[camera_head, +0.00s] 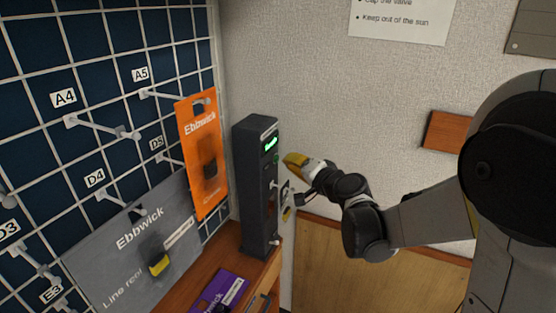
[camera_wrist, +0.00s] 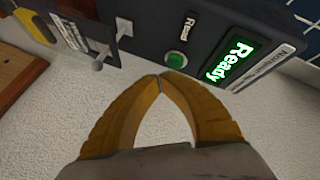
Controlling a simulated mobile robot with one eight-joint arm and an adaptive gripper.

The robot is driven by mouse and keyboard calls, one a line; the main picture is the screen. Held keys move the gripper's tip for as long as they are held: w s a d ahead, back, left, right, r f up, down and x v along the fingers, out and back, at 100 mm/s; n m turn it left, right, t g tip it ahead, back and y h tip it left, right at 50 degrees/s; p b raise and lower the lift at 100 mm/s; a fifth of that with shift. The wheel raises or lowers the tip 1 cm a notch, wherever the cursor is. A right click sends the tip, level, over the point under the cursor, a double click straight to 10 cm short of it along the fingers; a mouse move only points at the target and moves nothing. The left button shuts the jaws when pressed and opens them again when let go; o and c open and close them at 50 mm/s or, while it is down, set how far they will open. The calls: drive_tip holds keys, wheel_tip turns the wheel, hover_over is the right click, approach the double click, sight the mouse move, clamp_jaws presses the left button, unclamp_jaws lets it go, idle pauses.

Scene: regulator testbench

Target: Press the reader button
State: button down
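The reader is a tall dark box (camera_head: 251,200) standing on the wooden shelf in the head view. Its green lit screen reads "Ready" in the wrist view (camera_wrist: 229,62). The round green reader button (camera_wrist: 175,60) sits beside a small label "Read". My gripper (camera_wrist: 161,77) has its two yellow fingers with tips together, just short of the button and seemingly apart from it; the exact gap is hard to tell. In the head view my gripper (camera_head: 287,160) is at the right of the reader's front face, near screen height.
A pegboard grid with labelled hooks fills the left, holding an orange Ebbwick package (camera_head: 203,150) and a grey one (camera_head: 140,245). A purple package (camera_head: 218,292) lies on the wooden shelf (camera_head: 192,290). A lever and a yellow-handled item (camera_wrist: 20,45) are below the button.

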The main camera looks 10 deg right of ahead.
drive_tip(key=shift+a, duration=0.1)
drive_tip(key=shift+w+a, duration=0.25)
drive_tip(key=shift+w+a, duration=0.3)
drive_tip(key=shift+a, duration=0.1)
idle(0.9)
drive_tip(key=shift+s+d, duration=0.55)
drive_tip(key=shift+d, duration=0.15)
drive_tip(key=shift+d, duration=0.1)
drive_tip(key=s+d, duration=0.1)
drive_tip(key=d, duration=0.1)
drive_tip(key=s+d, duration=0.2)
idle(0.5)
drive_tip(key=shift+a, duration=0.15)
